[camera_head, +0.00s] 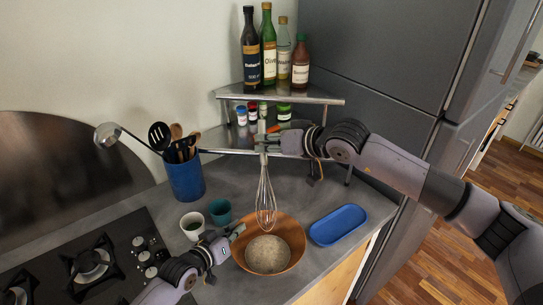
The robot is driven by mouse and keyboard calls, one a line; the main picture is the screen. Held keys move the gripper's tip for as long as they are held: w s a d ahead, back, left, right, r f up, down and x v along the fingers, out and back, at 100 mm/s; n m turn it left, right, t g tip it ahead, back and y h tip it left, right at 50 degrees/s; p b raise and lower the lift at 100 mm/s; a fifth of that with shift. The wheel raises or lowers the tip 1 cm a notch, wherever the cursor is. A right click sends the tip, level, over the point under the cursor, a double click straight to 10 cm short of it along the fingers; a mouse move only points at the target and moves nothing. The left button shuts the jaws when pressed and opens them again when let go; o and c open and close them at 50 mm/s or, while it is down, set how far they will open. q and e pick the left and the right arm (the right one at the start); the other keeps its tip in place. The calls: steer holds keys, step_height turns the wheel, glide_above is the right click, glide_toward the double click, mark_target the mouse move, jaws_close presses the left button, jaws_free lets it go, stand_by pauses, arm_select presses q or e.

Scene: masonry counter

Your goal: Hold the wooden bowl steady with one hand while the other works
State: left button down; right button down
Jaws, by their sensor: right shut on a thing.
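The wooden bowl (292,231) stands on the grey counter with a pale, grainy content (268,255) inside. My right gripper (264,141) is shut on the whisk (266,197) by its handle. The whisk hangs upright, its wire end over the far left part of the bowl; I cannot tell whether it touches the content. My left gripper (235,233) is at the bowl's left rim, its fingertips small in the picture. I cannot tell whether they grip the rim or only lie beside it.
A blue tray (338,225) lies right of the bowl. A white cup (192,226) and a teal cup (220,211) stand left of it. A blue utensil holder (186,181), a stove (95,262) and a corner shelf (318,100) with bottles surround the counter.

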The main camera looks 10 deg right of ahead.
steer(key=w+f, duration=0.4)
steer(key=w, duration=0.2)
steer(key=shift+s+f, duration=1.4)
steer(key=shift+f, duration=0.3)
steer(key=shift+s+f, duration=1.4)
steer(key=shift+f, duration=0.3)
steer(key=shift+f, duration=2.15)
steer(key=shift+r, duration=0.2)
